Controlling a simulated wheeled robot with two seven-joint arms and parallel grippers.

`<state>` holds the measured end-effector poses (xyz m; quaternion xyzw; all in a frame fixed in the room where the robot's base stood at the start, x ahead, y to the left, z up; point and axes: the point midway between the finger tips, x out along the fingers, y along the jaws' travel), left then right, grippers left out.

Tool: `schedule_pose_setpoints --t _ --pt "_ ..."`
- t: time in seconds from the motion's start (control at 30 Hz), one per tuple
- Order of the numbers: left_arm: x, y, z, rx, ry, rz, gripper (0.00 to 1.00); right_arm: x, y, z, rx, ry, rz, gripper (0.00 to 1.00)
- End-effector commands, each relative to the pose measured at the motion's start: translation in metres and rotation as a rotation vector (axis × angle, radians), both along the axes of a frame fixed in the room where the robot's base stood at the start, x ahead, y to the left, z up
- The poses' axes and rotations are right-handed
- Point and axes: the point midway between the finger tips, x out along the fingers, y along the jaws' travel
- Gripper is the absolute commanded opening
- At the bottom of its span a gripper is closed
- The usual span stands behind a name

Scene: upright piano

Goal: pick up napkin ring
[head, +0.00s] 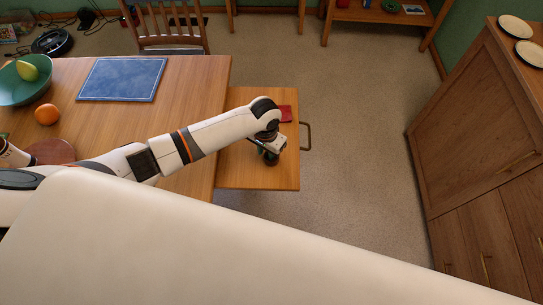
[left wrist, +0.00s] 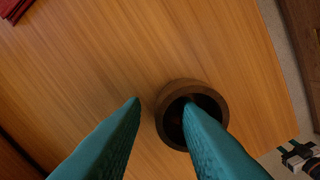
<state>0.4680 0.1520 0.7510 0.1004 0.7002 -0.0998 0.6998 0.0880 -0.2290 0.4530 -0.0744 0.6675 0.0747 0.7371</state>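The napkin ring (left wrist: 168,93) is a dark brown wooden ring, standing on a bare wood surface with its opening facing up in the left wrist view. My left gripper (left wrist: 163,102) is open above it, with teal fingers apart. One fingertip overlaps the ring's opening and the other is outside it to the left. I cannot tell whether the finger is inside the ring or only above it. In the head view my left gripper (head: 269,156) points down over the wooden pull-out surface (head: 232,175), and the ring cannot be made out there. My right gripper is not in view.
A red item (head: 285,114) lies on the pull-out surface near its metal handle (head: 307,136). The table (head: 200,80) holds a blue mat (head: 122,79), an orange (head: 47,114) and a green bowl (head: 22,92). A wooden cabinet (head: 480,130) stands right, across open carpet.

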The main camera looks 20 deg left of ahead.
Motion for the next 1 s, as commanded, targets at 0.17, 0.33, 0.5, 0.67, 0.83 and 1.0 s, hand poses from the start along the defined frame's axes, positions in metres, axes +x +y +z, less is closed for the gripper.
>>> schedule_pose_setpoints --t 0.17,0.33,0.5,0.67,0.83,1.0 --pt "0.0 0.0 0.0 0.0 0.0 -0.001 0.21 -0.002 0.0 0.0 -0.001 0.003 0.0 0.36" --pt "0.0 0.0 0.0 -0.001 0.0 -0.001 0.0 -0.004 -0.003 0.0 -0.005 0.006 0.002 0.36" --pt "0.0 0.0 0.001 -0.001 0.0 0.0 0.0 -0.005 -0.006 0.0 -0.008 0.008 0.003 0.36" --pt "0.0 0.0 0.002 -0.001 -0.001 -0.001 0.0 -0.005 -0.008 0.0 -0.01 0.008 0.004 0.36" --pt "0.001 0.0 0.022 -0.003 -0.004 -0.002 0.0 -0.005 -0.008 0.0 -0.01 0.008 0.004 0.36" --pt "0.001 0.0 0.057 -0.004 -0.005 -0.001 0.0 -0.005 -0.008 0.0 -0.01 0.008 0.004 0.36"
